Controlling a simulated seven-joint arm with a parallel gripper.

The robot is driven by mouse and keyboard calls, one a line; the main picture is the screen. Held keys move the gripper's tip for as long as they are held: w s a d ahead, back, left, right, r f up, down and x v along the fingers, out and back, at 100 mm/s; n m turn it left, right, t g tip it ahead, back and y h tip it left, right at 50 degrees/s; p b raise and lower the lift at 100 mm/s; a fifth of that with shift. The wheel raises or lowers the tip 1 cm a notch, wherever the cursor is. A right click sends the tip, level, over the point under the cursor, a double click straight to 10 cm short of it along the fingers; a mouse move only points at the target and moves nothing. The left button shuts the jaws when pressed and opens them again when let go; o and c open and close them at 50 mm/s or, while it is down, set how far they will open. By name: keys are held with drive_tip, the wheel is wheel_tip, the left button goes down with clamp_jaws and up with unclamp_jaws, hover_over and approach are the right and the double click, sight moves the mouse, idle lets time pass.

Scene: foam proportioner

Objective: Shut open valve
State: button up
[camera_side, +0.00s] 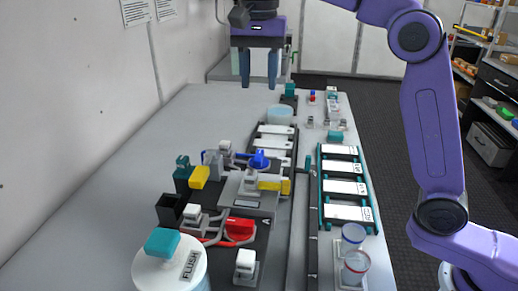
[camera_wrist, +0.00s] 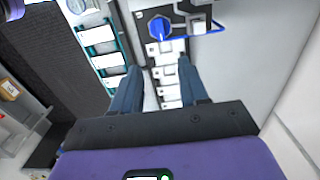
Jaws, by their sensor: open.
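My gripper (camera_side: 259,84) is open and empty, high above the far part of the table. In the wrist view its two fingers (camera_wrist: 160,72) are spread apart, over a row of white cards. The valve assembly sits at mid-table, nearer the side camera than my gripper. It has a blue valve handle (camera_side: 259,159), a yellow handle (camera_side: 199,176) at left, another yellow handle (camera_side: 275,185) at right and a red handle (camera_side: 238,228) in front. The blue handle also shows in the wrist view (camera_wrist: 158,27), ahead of the fingertips. I cannot tell which valve is open.
A white container marked FLUSH (camera_side: 172,270) with a teal cap stands at the front left. A teal rack of white cards (camera_side: 318,190) lies on the right, with clear cups (camera_side: 355,266) in front of it. The table's left side is clear beside the wall.

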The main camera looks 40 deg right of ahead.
sight(259, 155)
wheel_tip(259, 155, down, 17)
drive_tip(key=shift+f, duration=0.1)
idle(0.7)
clamp_jaws()
